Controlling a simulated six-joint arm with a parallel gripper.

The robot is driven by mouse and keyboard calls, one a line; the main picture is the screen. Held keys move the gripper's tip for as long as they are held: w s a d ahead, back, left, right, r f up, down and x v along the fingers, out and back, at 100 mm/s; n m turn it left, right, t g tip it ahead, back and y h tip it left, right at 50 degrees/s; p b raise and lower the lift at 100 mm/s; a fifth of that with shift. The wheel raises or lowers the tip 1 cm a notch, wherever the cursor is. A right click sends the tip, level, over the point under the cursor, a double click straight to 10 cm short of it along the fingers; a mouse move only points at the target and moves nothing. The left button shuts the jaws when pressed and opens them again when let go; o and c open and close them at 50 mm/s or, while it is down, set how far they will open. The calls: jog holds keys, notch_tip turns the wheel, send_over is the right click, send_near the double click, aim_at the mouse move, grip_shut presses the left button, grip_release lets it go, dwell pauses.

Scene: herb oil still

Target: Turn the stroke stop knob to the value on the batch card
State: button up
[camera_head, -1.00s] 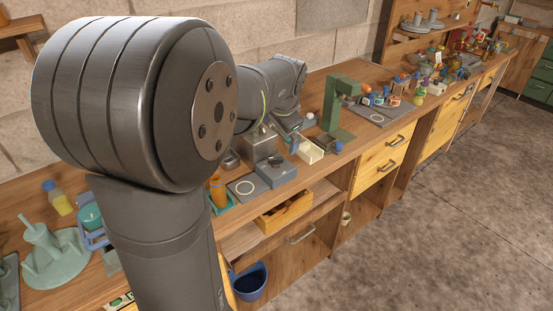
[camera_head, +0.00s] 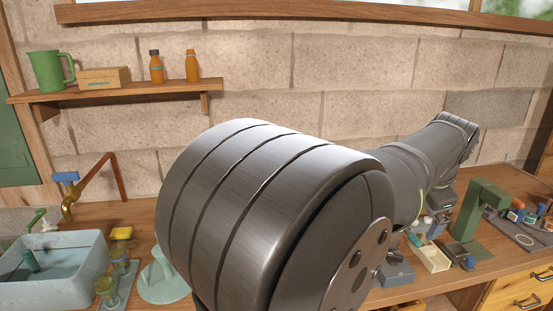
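My arm crosses the middle of the head view. Its far end (camera_head: 440,205) hangs over the bench just left of a green press-like stand (camera_head: 470,210). The gripper's fingers cannot be made out, so I cannot tell whether they are open or shut. I cannot pick out the stroke stop knob or a readable batch card. A grey box-shaped unit (camera_head: 398,273) stands on the bench beside my arm, partly hidden by it. A cream tray (camera_head: 432,257) stands between this unit and the green stand.
At the left are a blue-grey basin (camera_head: 50,290), a brass tap (camera_head: 68,205) and a pale green stand (camera_head: 165,280). A wall shelf (camera_head: 110,93) holds a green jug (camera_head: 47,70), a wooden box (camera_head: 103,77) and two amber bottles. A grey board (camera_head: 520,235) with small items lies far right.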

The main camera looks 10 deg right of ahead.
jog(key=c, duration=1.4)
jog(key=w+d+f+n+g+y, duration=0.1)
jog(key=w+f+n, duration=0.15)
jog(key=n, duration=0.75)
jog(key=w+d+f+n+g, duration=0.15)
jog(key=w+n, duration=0.25)
jog(key=n, duration=0.6)
jog(key=w+d+f+n+g+y, duration=0.1)
jog(key=w+d+n+g, duration=0.15)
jog(key=n, duration=0.75)
jog(key=shift+t, duration=0.5)
jog(key=f, duration=1.7)
jog(key=shift+a+f, duration=0.15)
jog(key=shift+a, duration=0.15)
grip_shut()
